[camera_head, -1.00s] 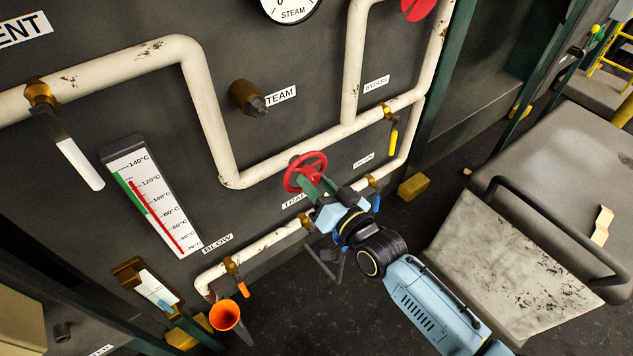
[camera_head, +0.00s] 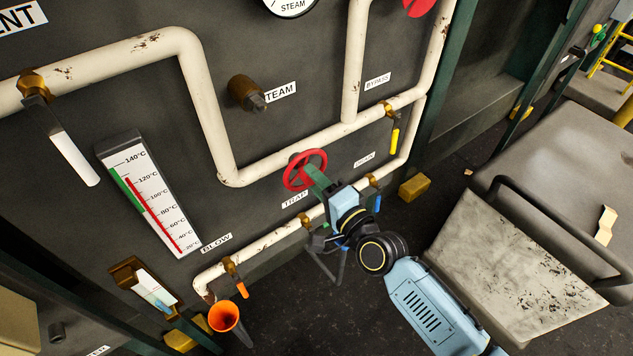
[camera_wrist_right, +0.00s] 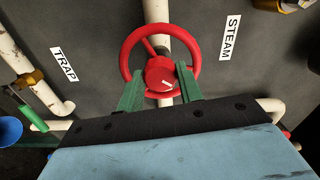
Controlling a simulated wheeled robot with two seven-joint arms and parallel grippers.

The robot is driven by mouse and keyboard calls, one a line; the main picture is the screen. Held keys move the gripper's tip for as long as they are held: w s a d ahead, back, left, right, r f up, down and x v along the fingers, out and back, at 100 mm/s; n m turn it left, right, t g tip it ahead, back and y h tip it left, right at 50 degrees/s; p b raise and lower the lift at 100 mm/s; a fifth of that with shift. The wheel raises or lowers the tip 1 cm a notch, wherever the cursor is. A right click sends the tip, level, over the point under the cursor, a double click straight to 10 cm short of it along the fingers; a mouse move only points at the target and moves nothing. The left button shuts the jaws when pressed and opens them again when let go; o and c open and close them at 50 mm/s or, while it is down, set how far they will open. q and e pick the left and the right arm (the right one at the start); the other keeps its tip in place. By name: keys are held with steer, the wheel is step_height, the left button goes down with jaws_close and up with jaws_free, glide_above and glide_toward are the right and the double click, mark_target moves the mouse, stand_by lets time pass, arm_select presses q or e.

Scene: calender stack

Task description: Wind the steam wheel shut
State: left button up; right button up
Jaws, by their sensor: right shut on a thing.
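The red handwheel (camera_head: 289,171) sits in front of the white pipe, above the TRAP label. In the right wrist view its hub (camera_wrist_right: 162,72) with a white mark faces me. My right gripper (camera_head: 317,181) is shut on the wheel. Its two green fingers (camera_wrist_right: 159,88) reach over the near rim, one on each side of the hub, and cover part of the wheel. A STEAM label (camera_head: 281,92) stands beside a brass fitting (camera_head: 245,94), up and left of the wheel. My left gripper is not in view.
White pipes (camera_head: 275,164) run across the dark panel. A yellow-handled valve (camera_head: 394,138), a blue-handled valve (camera_head: 377,203) and an orange-handled valve (camera_head: 240,288) are nearby. An orange funnel (camera_head: 224,316) stands low left. A grey bench (camera_head: 515,270) is at right.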

steer(key=m, duration=1)
steer(key=shift+m, duration=0.3)
stand_by(0.4)
steer(key=o, duration=1)
steer(key=shift+s, duration=0.1)
steer(key=b+v, duration=0.2)
steer(key=v, duration=1.1)
steer(key=shift+d, duration=0.1)
